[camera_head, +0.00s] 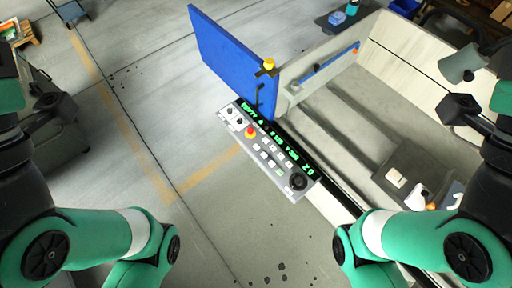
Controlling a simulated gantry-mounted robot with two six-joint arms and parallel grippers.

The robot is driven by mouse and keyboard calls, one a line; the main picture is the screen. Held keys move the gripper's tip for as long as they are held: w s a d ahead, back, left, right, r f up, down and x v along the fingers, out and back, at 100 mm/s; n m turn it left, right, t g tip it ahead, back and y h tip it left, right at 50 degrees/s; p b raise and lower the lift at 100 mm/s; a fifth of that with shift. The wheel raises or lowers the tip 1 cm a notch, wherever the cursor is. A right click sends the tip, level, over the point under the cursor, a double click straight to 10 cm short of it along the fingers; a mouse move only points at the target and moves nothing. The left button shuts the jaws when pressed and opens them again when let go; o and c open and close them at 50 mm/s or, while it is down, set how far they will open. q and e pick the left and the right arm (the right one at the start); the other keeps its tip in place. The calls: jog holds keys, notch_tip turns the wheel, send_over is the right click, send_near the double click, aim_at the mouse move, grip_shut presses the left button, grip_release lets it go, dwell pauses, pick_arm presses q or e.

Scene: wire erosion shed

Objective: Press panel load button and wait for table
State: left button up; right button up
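The control panel (268,150) sits on the machine's front edge in the middle of the head view. It carries a red mushroom button (250,132), several small pale buttons (268,154), a black knob (298,181) and a display strip with green characters (280,136). The button labels are too small to read, so I cannot tell which is the load button. The machine's grey interior (345,130) opens to the right of the panel. My arms come in from both lower sides, and both grippers are out of the picture. Nothing of mine touches the panel.
A blue door panel (233,62) stands upright behind the control panel, with a yellow-topped part (269,64) beside it. A grey block with small items (418,175) sits at the right. Open concrete floor (150,110) with yellow lines lies left of the machine.

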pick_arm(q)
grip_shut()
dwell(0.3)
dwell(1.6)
